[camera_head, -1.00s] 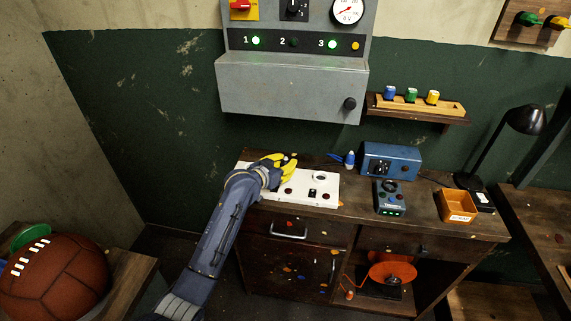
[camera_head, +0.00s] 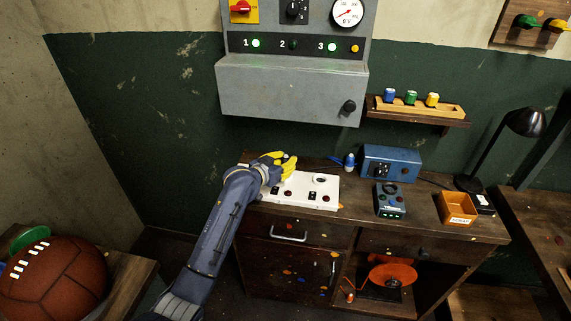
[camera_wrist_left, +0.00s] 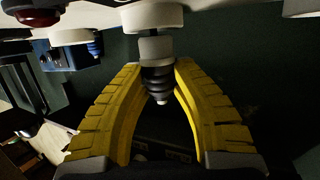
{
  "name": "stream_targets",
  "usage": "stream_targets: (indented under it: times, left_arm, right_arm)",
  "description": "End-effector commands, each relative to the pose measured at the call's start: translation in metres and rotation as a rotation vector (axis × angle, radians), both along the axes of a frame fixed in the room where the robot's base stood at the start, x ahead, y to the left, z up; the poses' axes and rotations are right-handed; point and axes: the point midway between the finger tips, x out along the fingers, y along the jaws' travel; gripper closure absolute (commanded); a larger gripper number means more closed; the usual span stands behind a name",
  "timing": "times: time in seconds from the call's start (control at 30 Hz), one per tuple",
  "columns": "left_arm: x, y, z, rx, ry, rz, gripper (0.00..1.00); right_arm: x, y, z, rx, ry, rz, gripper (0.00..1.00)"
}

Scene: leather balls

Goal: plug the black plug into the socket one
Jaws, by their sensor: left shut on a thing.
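My left gripper (camera_head: 284,160) has yellow fingers and is at the back left of the white socket board (camera_head: 300,190). In the left wrist view, the fingers (camera_wrist_left: 158,68) are closed around a plug (camera_wrist_left: 158,84) with a black ribbed body and a grey collar. I cannot tell how deep the plug sits, and no socket number on the board is readable. In the head view the hand hides the plug. My right gripper is in neither view.
A blue box (camera_head: 390,162), a dark device with green lights (camera_head: 391,199) and an orange bin (camera_head: 457,208) stand right of the board. A grey panel (camera_head: 290,90) hangs above, with lamps 1 and 3 green and 2 dark. A brown ball (camera_head: 62,279) is lower left.

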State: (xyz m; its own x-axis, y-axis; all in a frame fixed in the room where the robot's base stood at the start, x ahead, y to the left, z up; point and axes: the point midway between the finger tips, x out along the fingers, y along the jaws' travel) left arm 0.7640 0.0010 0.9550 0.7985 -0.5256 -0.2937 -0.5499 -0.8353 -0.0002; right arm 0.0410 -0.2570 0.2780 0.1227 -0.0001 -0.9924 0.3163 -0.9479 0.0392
Motion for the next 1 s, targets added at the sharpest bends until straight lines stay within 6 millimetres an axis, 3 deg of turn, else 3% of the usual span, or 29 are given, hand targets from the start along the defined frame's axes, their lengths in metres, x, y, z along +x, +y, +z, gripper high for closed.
stream_targets:
  times: [1.0]
  left_arm:
    - [0.000, 0.000, 0.025, 0.001, 0.001, 0.000, 1.00]
  right_arm:
    - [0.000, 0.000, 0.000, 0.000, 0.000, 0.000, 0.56]
